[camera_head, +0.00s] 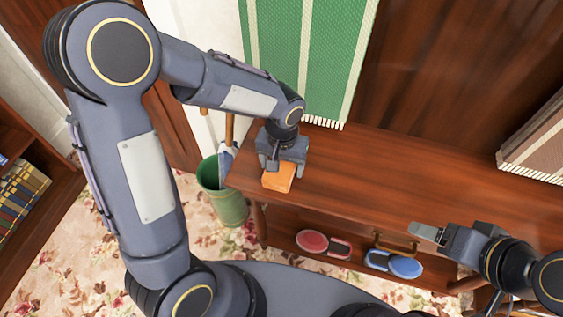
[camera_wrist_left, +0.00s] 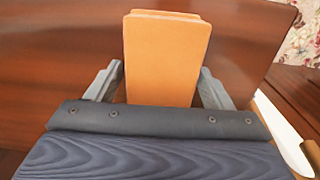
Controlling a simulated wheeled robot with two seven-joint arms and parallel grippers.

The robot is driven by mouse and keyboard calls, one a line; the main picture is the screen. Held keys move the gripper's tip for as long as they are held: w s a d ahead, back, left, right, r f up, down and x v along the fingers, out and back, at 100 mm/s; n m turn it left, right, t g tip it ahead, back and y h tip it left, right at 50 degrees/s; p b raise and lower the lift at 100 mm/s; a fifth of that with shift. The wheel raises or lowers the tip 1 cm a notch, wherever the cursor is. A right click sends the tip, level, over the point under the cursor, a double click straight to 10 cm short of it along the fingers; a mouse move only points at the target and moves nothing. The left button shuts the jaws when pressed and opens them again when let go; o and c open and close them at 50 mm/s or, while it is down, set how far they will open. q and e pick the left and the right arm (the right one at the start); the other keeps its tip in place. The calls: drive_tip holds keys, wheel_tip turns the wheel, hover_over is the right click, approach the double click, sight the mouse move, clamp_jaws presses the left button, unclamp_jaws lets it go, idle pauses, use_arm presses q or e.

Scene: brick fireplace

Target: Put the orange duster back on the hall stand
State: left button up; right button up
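The orange duster (camera_head: 279,178) is a block at the left end of the wooden hall stand's top (camera_head: 375,178). In the left wrist view the duster (camera_wrist_left: 166,55) sits between the two fingers of my left gripper (camera_wrist_left: 162,75). The fingertips are very close to its sides; whether they press on it cannot be told. In the head view my left gripper (camera_head: 287,160) points down over the duster and hides its far part. Whether the duster rests on the top or hangs just above cannot be told. My right gripper (camera_head: 428,233) is empty, by the stand's front edge.
A green bin (camera_head: 224,203) stands left of the hall stand. A green striped cloth (camera_head: 310,55) hangs behind, and a brown one (camera_head: 540,140) at right. The middle of the top is clear.

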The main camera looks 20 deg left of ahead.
sight(282, 163)
use_arm(q)
drive_tip(key=shift+o, duration=0.6)
drive_tip(key=shift+r, duration=0.5)
wheel_tip(282, 163, up, 12)
drive_tip(key=p, duration=0.2)
drive_tip(key=shift+f, duration=0.25)
drive_tip(key=s+a+r+n+t+h, duration=0.1)
drive_tip(key=s+a, duration=0.3)
drive_tip(key=s, duration=0.4)
drive_tip(key=s+a+r+n+t+h, duration=0.1)
drive_tip(key=s+a+t, duration=0.3)
drive_tip(key=s, duration=0.4)
drive_tip(key=shift+s+a+r+t+h, duration=0.15)
drive_tip(key=shift+a+r+t+h, duration=0.15)
drive_tip(key=shift+a+r+h, duration=0.45)
drive_tip(key=shift+d+f, duration=0.15)
drive_tip(key=shift+f, duration=0.05)
